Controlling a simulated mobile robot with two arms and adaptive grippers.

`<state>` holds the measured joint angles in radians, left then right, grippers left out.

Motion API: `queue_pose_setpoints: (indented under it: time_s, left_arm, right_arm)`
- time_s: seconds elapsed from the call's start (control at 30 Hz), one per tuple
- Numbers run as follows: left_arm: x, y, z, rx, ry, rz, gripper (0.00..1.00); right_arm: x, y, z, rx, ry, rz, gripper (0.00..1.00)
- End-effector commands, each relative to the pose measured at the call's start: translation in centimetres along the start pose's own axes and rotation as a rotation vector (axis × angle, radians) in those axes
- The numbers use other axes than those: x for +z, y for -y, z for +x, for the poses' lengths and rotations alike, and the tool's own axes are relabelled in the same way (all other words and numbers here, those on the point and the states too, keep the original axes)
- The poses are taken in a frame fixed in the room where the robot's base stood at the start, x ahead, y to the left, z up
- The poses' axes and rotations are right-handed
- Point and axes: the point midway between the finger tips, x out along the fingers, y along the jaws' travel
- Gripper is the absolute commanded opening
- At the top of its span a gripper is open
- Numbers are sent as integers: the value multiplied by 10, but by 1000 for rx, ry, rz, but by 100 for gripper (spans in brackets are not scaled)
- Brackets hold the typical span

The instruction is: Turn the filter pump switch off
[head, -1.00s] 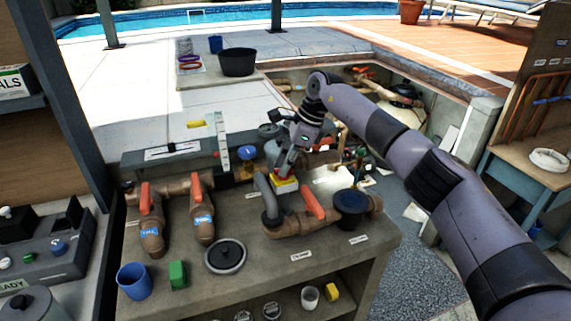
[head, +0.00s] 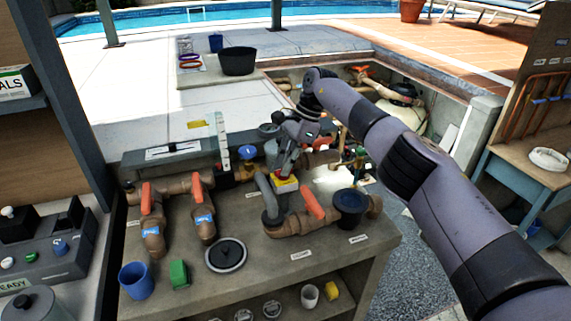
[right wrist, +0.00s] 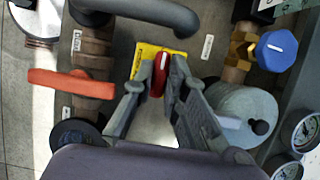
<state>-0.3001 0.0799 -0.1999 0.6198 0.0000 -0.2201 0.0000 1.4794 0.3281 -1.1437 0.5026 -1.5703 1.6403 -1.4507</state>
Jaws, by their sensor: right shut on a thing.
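The filter pump switch is a red lever (right wrist: 160,76) on a yellow plate (right wrist: 146,56) in the right wrist view. In the head view the yellow plate (head: 287,184) sits on the bench top, behind the grey curved pipe. My right gripper (right wrist: 157,82) is shut on the red lever, one finger to each side of it. In the head view this gripper (head: 284,173) points down at the plate and hides most of the lever. The switch's markings are too small to read. My left gripper is not in view.
A grey curved pipe (right wrist: 165,12) runs close beside the plate. An orange valve handle (right wrist: 70,84) and a blue-knobbed brass valve (right wrist: 275,50) flank it. A grey cylinder (right wrist: 245,113) and gauges (right wrist: 303,130) stand at the right. More orange-handled valves (head: 146,198) stand at the bench's left.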

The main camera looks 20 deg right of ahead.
Motion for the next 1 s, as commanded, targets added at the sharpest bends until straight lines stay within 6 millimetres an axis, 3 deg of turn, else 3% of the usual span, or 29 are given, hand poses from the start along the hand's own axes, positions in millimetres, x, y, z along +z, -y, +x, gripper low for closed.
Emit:
queue_pose_setpoints:
  time_s: [0.1,0.13,0.43,0.77,1.0]
  left_arm:
    - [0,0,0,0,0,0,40]
    - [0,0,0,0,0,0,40]
    - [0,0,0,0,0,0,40]
    - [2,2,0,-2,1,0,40]
    - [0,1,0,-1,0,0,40]
  right_arm:
    - [0,0,1,1,-2,-2,0]
    - [0,0,1,1,-2,-2,14]
    - [0,0,0,0,-1,0,33]
    - [0,0,-4,-1,-1,0,33]
    - [0,1,-41,-4,0,1,33]
